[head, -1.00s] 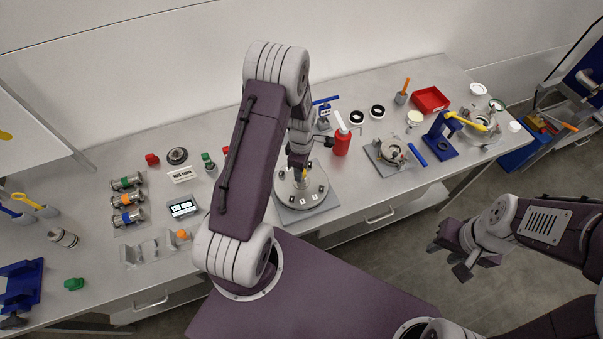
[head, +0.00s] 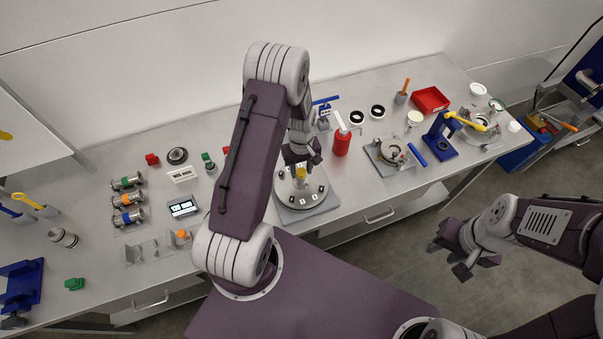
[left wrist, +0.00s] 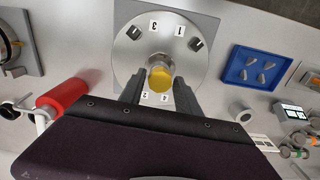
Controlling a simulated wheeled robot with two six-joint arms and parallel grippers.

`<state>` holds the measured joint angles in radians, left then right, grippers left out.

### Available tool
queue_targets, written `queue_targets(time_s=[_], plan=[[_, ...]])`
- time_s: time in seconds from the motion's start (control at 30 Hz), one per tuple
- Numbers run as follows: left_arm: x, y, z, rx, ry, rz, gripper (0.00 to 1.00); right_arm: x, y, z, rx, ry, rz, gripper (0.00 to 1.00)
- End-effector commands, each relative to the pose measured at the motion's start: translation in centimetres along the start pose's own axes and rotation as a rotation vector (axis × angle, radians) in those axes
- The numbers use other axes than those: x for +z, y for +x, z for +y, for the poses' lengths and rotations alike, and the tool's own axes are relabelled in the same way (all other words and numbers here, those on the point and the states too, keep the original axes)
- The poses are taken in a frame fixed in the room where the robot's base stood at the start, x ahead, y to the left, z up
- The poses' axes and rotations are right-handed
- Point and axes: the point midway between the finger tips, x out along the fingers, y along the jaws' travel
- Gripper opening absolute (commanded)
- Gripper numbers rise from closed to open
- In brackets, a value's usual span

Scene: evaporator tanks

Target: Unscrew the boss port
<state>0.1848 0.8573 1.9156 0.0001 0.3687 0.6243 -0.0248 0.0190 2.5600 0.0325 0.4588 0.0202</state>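The boss port is a small upright cylinder with a yellow top (head: 300,173). It stands near the middle of a round steel plate (head: 318,199) with numbered labels, and its yellow top also shows in the left wrist view (left wrist: 160,79). My left gripper (head: 301,163) points down over it. In the left wrist view the fingers (left wrist: 159,92) are spread, one on each side of the yellow top, with gaps visible. Whether the port's threads are engaged is hidden. My right gripper (head: 455,258) is open and empty, away from the table over the floor.
A red bottle (head: 342,144) stands right of the plate, and a grey fixture (head: 388,153) lies further right. A blue stand (head: 440,137) and red bin (head: 430,99) are at the right. A small display (head: 183,207) and capped cylinders (head: 128,200) are left.

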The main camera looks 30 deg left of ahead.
Motion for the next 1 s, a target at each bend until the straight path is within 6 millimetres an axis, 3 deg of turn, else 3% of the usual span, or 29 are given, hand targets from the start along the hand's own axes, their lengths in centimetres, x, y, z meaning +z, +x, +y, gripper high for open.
queue_targets(time_s=[0.2, 0.4, 0.6, 0.83, 1.0], plan=[[0.01, 0.0, 0.0, 0.0, 0.358, 0.0, 0.39, -0.01, -0.05, 0.0, 0.0, 0.0, 0.0, 0.36], [0.01, 0.0, 0.0, 0.0, 0.456, 0.0, 0.39, -0.01, -0.05, 0.0, 0.0, 0.0, 0.0, 0.36], [0.01, 0.0, 0.0, 0.0, 0.796, 0.0, 0.39, -0.01, -0.09, 0.0, 0.0, 0.0, 0.0, 0.36], [0.01, 0.0, 0.0, 0.0, 0.931, 0.0, 0.39, -0.01, -0.1, 0.0, 0.0, 0.0, 0.0, 0.36], [0.02, 0.0, 0.0, 0.0, 1.233, 0.0, 0.39, -0.02, -0.14, 0.0, 0.0, 0.0, 0.0, 0.36]])
